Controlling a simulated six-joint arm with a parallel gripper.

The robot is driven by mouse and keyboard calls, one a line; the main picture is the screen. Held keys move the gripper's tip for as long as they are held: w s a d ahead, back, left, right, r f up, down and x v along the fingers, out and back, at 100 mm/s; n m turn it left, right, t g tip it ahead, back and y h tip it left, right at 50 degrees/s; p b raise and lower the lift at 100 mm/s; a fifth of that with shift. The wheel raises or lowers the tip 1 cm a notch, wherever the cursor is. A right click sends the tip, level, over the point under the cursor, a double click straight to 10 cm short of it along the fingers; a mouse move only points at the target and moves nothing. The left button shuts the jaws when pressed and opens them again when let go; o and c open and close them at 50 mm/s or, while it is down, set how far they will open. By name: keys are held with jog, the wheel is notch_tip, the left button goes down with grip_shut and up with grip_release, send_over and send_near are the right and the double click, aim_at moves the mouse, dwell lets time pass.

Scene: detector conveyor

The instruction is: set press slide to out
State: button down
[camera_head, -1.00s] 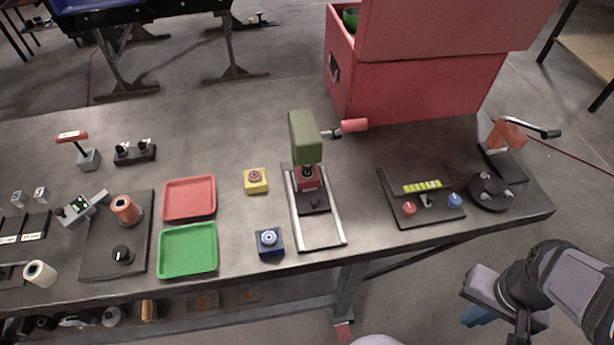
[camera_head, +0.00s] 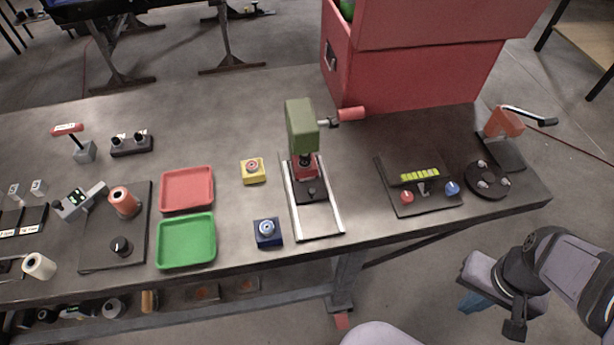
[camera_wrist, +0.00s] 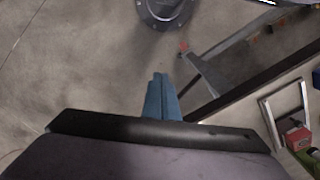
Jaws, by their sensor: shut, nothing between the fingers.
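The press (camera_head: 301,127) stands mid-table in the head view, with a green head and a red-ended lever (camera_head: 349,114) at its right. Its slide (camera_head: 307,193), a dark carriage with a small knob and a red block behind it, sits at the back of two pale rails (camera_head: 331,212), under the press head. The front of the rails is empty. In the wrist view the rails (camera_wrist: 268,122) and the red block (camera_wrist: 299,138) show at the right edge. My gripper (camera_wrist: 160,80) has its blue fingers together, empty, over the floor off the table's front; the head view shows it at lower right (camera_head: 474,303).
A yellow button box (camera_head: 253,171) and a blue button box (camera_head: 267,232) stand left of the rails. Red (camera_head: 187,190) and green (camera_head: 186,241) trays lie further left. A control panel (camera_head: 388,180) lies to the right. A large red bin (camera_head: 420,75) stands behind.

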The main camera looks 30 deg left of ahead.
jog(key=c, duration=2.4)
grip_release()
jog(key=shift+c, duration=0.2)
